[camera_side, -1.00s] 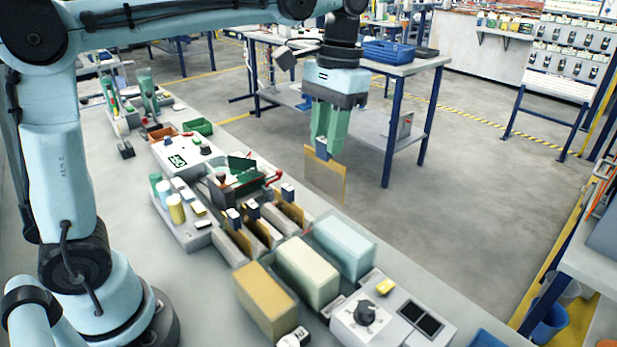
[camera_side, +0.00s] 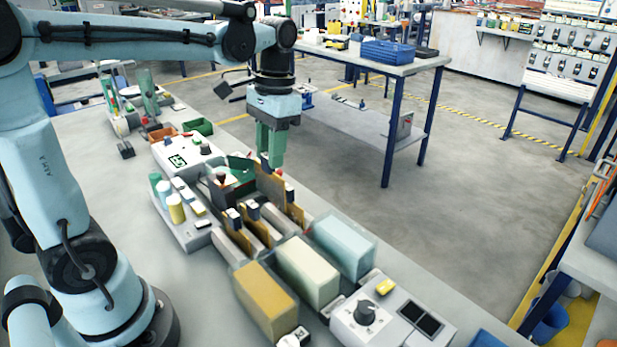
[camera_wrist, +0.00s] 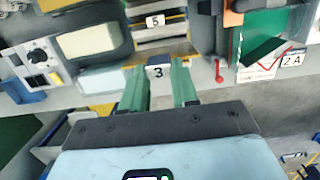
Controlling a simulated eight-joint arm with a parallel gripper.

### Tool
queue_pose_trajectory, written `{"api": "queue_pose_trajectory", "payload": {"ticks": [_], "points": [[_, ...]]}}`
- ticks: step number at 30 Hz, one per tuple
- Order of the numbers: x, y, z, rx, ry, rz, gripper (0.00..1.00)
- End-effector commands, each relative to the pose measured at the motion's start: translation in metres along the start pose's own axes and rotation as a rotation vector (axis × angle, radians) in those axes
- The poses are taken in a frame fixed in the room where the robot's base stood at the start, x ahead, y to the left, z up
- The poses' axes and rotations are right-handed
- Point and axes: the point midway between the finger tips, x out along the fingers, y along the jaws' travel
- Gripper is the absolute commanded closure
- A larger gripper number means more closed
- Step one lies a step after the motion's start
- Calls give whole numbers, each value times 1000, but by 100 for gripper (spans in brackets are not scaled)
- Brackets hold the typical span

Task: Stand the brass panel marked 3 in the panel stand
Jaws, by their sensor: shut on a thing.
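My gripper (camera_side: 271,160) has green fingers and is shut on the white-and-blue tag marked 3 (camera_wrist: 158,71). The brass panel (camera_side: 268,184) hangs upright below it, at the far end of a grey slotted rack. I take this rack (camera_side: 228,247) to be the panel stand; it holds several brass panels with tags. One tag there reads 5 (camera_wrist: 155,21). The held panel's lower edge is hidden behind the neighbouring panels and dark gear, so I cannot tell whether it is in a slot.
Yellow (camera_side: 265,300), cream (camera_side: 308,272) and pale blue (camera_side: 344,246) blocks stand in front of the rack. A knobbed control box (camera_side: 362,318) is at the near right. A dark green plate (camera_side: 240,163) and red parts lie behind. The floor to the right is open.

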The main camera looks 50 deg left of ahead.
Motion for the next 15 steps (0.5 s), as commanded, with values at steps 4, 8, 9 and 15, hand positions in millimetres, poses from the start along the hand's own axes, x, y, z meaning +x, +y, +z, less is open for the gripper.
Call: {"api": "queue_pose_trajectory", "payload": {"ticks": [4,8,9,15], "points": [[0,0,0,0,0,0,100],[0,0,0,0,0,0,100],[0,0,0,0,0,0,100],[4,0,-1,0,0,0,100]]}}
